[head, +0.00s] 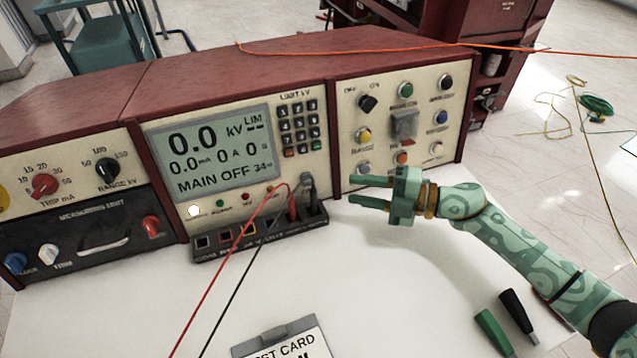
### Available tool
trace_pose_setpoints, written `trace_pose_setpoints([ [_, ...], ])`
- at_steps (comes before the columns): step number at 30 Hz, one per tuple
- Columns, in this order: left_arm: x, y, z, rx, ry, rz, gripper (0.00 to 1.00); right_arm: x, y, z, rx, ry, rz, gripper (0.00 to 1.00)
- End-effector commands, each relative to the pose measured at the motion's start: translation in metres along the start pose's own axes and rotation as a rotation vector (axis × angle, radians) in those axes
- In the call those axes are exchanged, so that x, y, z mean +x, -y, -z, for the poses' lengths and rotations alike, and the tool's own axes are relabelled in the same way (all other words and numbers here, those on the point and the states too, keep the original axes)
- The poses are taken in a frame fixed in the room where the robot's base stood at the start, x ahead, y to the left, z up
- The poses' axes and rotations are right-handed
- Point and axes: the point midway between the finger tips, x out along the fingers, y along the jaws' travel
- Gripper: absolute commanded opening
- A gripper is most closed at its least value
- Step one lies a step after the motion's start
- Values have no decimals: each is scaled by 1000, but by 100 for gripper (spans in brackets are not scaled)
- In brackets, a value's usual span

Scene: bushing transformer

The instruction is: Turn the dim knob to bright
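No knob label that I can read clearly says dim or bright. On the right-hand panel (348,130) there is a black selector knob (367,103) with small lettering above it. The left-hand unit has a red knob (45,184) marked TRIP mA and a black knob (107,168) marked RANGE kV. Below them are a blue knob (16,262), a white knob (48,254) and another red knob (151,225). My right gripper (357,192) is open and empty, its fingers pointing left in front of the right-hand panel's lower edge. My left gripper is out of view.
The display (217,150) reads MAIN OFF. Red and black leads run from the socket strip (262,238) across the white table (120,320). A test card (283,342) and green and black plugs (493,332) lie at the front. An orange cable (400,47) crosses the console top.

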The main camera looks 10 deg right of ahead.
Motion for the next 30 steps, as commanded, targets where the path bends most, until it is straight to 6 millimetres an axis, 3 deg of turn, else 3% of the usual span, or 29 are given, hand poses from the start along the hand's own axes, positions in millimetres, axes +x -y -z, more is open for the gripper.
trace_pose_setpoints([
  [3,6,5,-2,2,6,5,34,32,2,0,0,-2,-1,34],
  [9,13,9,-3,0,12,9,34,70,2,0,2,0,0,34],
  [15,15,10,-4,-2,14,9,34,87,1,0,2,1,2,34],
  [23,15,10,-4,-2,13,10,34,89,0,0,1,1,2,34],
  [24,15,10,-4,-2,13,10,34,89,0,0,1,1,2,31],
  [27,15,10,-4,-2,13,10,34,89,0,0,1,1,2,3],
  [30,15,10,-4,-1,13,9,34,89,1,0,1,1,2,0],
])
